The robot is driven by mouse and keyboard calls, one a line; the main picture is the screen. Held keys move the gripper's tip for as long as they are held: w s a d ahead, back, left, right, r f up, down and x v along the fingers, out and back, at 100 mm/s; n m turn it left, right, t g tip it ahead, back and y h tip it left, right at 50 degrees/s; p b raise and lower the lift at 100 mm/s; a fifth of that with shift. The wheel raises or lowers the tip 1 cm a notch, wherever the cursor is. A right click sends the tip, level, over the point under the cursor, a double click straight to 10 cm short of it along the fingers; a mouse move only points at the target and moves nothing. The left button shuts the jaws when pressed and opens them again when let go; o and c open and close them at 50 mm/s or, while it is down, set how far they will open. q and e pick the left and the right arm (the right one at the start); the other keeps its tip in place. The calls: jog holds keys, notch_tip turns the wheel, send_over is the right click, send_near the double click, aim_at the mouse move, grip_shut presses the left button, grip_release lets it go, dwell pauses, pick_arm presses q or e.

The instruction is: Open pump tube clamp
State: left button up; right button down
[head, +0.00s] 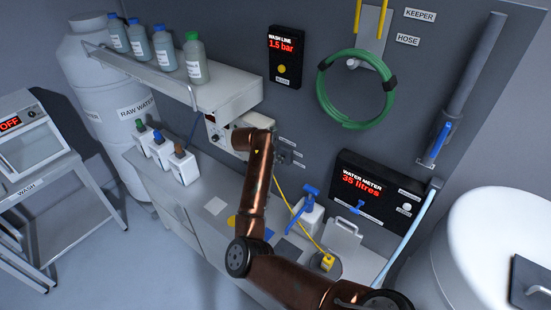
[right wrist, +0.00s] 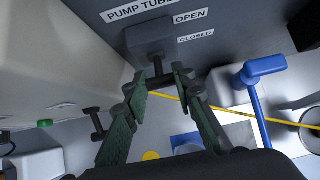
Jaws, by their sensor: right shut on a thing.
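The pump tube clamp is a dark grey box (right wrist: 150,38) on the wall in the right wrist view, with a black T-shaped handle (right wrist: 157,78) sticking out of it. Labels OPEN (right wrist: 190,16) and CLOSED (right wrist: 196,37) are beside it, OPEN above CLOSED. The clamp box (head: 287,154) also shows in the head view, just right of my wrist. My right gripper (right wrist: 158,83) has its green-padded fingers on either side of the handle and is shut on it. In the head view my own arm hides these fingers. My left gripper is out of view.
A pale housing (right wrist: 55,60) stands close left of the fingers. A blue-levered valve (head: 310,194) and yellow cable (head: 287,203) are at the right. A shelf (head: 224,88) with bottles is above; white bottles (head: 183,167) stand on the counter. A large white tank (head: 470,250) is at right.

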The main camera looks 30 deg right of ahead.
jog(key=c, duration=1.6)
grip_release()
jog(key=shift+r, duration=0.1)
jog(key=v, duration=1.2)
